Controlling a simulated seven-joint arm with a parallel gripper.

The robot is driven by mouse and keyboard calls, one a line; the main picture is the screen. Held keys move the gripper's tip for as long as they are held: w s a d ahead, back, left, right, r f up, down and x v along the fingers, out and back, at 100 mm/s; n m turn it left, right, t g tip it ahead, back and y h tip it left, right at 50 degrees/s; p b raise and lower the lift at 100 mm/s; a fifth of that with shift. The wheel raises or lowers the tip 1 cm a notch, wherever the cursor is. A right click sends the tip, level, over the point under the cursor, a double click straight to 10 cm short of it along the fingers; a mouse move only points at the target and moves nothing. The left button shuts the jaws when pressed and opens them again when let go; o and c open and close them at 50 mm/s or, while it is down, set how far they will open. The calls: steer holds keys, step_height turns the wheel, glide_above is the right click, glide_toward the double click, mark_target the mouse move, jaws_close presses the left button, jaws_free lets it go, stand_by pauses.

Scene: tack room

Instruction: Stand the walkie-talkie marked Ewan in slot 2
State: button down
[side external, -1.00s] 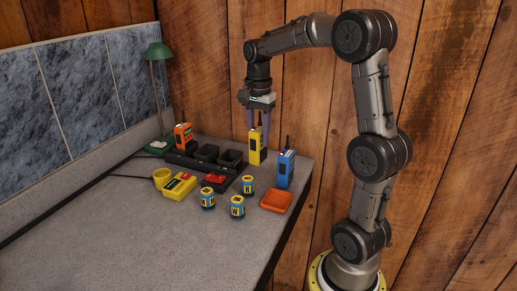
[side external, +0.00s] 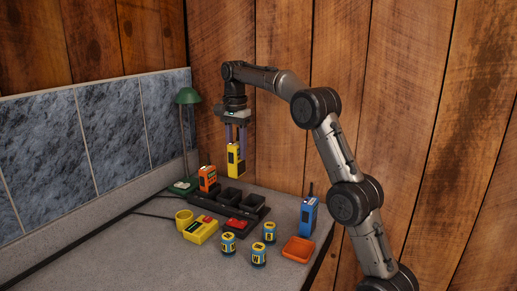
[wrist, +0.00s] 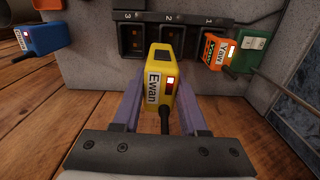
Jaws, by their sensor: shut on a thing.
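The yellow walkie-talkie (side external: 236,161), marked Ewan in the wrist view (wrist: 157,80), is upright between the fingers of my gripper (side external: 236,146). My gripper is shut on it and holds it in the air, clear of the table. The dark charging rack (side external: 262,211) is below it. The wrist view shows rack labels 3, 2 and 1; slot 2 (wrist: 166,35) looks empty, partly hidden by the held radio. Slot 3 (wrist: 130,38) is empty. An orange walkie-talkie (side external: 208,178) is at the slot 1 end.
A blue walkie-talkie (side external: 308,215) stands at the table's right. In front of the rack are a yellow box (side external: 200,231), a yellow cup-shaped thing (side external: 184,217), three blue-and-yellow cans (side external: 228,243) and an orange tray (side external: 298,248). A green lamp (side external: 188,97) stands behind the orange radio.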

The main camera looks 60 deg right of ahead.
mark_target(229, 174)
steer(key=shift+w+a+f, duration=0.2)
steer(key=shift+w+f, duration=0.35)
steer(key=shift+w+a+f, duration=0.2)
steer(key=shift+w+f, duration=0.35)
steer(key=shift+w+a+f, duration=0.1)
steer(key=shift+f, duration=3.1)
steer(key=shift+f, duration=0.65)
steer(key=c, duration=0.7)
jaws_free()
steer(key=shift+r, duration=5.5)
